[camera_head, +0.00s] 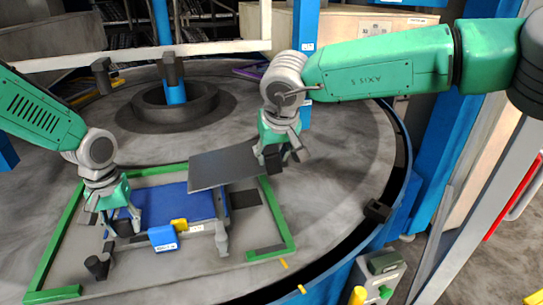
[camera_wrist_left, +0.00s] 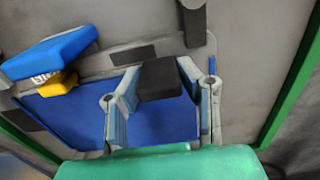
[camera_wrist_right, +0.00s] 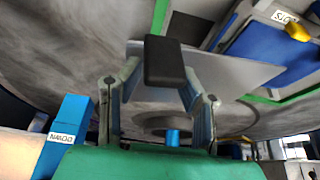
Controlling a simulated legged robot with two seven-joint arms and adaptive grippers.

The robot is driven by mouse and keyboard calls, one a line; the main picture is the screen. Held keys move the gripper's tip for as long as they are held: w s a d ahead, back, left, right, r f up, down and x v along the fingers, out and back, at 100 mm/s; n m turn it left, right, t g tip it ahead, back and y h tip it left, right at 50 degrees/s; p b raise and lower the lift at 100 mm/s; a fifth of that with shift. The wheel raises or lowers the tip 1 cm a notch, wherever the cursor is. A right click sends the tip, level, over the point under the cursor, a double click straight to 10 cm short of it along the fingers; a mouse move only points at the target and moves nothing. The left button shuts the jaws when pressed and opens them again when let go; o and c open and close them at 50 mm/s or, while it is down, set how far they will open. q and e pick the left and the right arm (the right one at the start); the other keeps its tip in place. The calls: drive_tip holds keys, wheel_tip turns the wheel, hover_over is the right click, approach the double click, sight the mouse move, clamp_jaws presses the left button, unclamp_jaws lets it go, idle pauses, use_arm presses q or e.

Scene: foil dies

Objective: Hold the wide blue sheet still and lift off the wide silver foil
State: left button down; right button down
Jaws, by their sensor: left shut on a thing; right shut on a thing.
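The wide blue sheet (camera_head: 175,204) lies flat within the green-edged frame (camera_head: 285,228). My left gripper (camera_head: 122,222) is shut on a black tab (camera_wrist_left: 160,78) at the sheet's left end, seen between its fingers in the left wrist view. The wide silver foil (camera_head: 222,165) is a grey sheet raised above the blue one, tilted, and covers its right part in the head view. My right gripper (camera_head: 281,158) is shut on the foil's black tab (camera_wrist_right: 164,62). In the right wrist view the foil (camera_wrist_right: 228,75) appears apart from the blue sheet (camera_wrist_right: 268,55).
A blue block (camera_head: 163,238) and a yellow piece (camera_head: 180,225) stand at the blue sheet's front edge. A grey clamp-like post (camera_head: 222,238) stands right of them, and a black knob (camera_head: 97,267) at front left. The round table's right part (camera_head: 345,170) is clear.

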use_arm(q)
drive_tip(key=shift+s+d+f, duration=0.1)
drive_tip(key=shift+s+f, duration=0.1)
drive_tip(key=shift+f, duration=0.05)
